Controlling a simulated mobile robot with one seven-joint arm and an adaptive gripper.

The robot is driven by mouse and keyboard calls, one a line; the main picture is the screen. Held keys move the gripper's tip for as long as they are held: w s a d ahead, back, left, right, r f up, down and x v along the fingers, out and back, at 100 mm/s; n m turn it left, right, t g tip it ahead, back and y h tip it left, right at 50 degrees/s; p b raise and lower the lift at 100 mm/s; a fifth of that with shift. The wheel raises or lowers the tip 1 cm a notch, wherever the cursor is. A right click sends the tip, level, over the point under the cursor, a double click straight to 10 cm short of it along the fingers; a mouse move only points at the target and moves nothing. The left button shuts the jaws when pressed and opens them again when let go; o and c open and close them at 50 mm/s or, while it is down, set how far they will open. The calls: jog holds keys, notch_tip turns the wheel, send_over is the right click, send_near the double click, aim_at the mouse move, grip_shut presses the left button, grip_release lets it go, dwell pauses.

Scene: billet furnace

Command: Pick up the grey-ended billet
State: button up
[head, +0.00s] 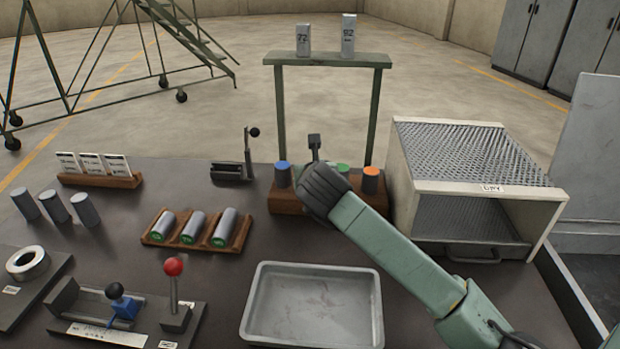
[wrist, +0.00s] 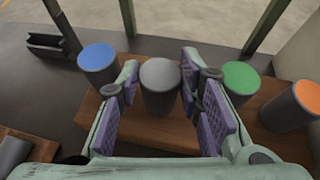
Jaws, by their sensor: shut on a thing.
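The grey-ended billet (wrist: 160,88) stands upright at the wooden block (wrist: 150,133), between the blue-ended billet (wrist: 97,66) and the green-ended billet (wrist: 238,84). In the head view my gripper (head: 325,191) comes down over the block (head: 286,203) and hides the grey-ended billet. The blue-ended billet (head: 282,176) and the orange-ended billet (head: 371,181) show on either side of my gripper there.
A green gantry (head: 325,60) stands behind the block, with two numbered grey blocks on top. A mesh-topped drying box (head: 478,190) stands to the right. An empty grey tray (head: 312,310) lies in front. A wooden rack (head: 160,243) holds three green-ended billets to the left.

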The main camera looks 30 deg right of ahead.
grip_shut()
jog(key=shift+d+r, duration=0.1)
jog(key=shift+r, duration=0.05)
dwell(0.5)
